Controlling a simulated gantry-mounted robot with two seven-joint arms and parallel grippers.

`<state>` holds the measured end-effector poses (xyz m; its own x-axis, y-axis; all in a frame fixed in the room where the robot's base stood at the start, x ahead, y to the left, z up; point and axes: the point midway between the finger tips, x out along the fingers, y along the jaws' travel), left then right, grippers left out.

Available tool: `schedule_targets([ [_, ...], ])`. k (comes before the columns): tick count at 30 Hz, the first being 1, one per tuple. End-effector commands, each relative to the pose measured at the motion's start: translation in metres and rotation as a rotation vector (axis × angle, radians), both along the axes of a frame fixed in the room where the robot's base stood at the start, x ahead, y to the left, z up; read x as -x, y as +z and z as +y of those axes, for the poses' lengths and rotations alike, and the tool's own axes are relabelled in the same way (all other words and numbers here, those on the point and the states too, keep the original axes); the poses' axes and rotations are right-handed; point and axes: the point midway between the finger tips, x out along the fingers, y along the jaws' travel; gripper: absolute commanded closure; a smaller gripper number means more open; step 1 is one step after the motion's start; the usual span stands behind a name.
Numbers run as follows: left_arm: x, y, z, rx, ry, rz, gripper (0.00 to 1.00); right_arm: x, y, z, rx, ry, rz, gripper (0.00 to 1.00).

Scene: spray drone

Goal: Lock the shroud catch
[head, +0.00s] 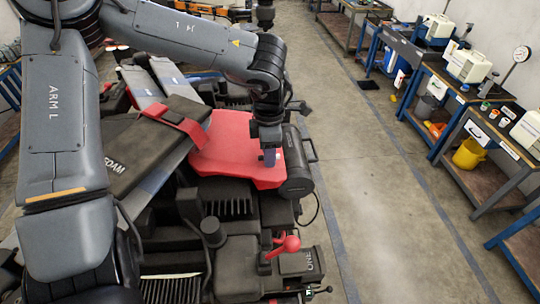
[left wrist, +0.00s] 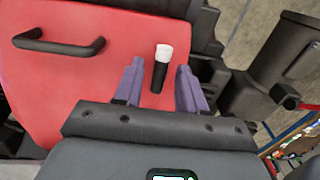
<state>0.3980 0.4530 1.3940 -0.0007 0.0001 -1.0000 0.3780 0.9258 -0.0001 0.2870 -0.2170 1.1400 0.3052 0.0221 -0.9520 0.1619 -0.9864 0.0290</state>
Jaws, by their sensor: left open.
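The red shroud (head: 225,145) lies over the middle of the dark drone; its red panel (left wrist: 70,80) fills the left of the left wrist view. A small catch with a black body and a white end (left wrist: 161,68) stands out on the panel, near its right edge. My left gripper (head: 269,158) is above the shroud's right side, pointing down. In the left wrist view its two purple fingers (left wrist: 159,80) are open, one on each side of the catch, with gaps visible. Whether they touch it lower down cannot be told. My right gripper is not in view.
A black handle (left wrist: 60,43) is on the red panel. A dark cylinder (head: 295,162) stands just right of the shroud. A red-knobbed lever (head: 286,245) is nearer the front. Workbenches (head: 450,110) line the right wall, with clear floor (head: 380,190) between.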

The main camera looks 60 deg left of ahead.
Motion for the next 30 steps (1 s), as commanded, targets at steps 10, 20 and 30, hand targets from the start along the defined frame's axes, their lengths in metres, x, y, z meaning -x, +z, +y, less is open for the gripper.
schedule_targets([
  [10,0.0,0.0,0.0,0.0,0.0,0.0,0.98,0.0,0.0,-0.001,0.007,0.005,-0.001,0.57],
  [20,0.0,-0.001,0.0,0.002,0.144,-0.001,1.0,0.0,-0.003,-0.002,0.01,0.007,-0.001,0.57],
  [30,-0.001,-0.001,0.0,0.003,0.684,-0.002,1.0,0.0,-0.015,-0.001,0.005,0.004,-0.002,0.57],
])
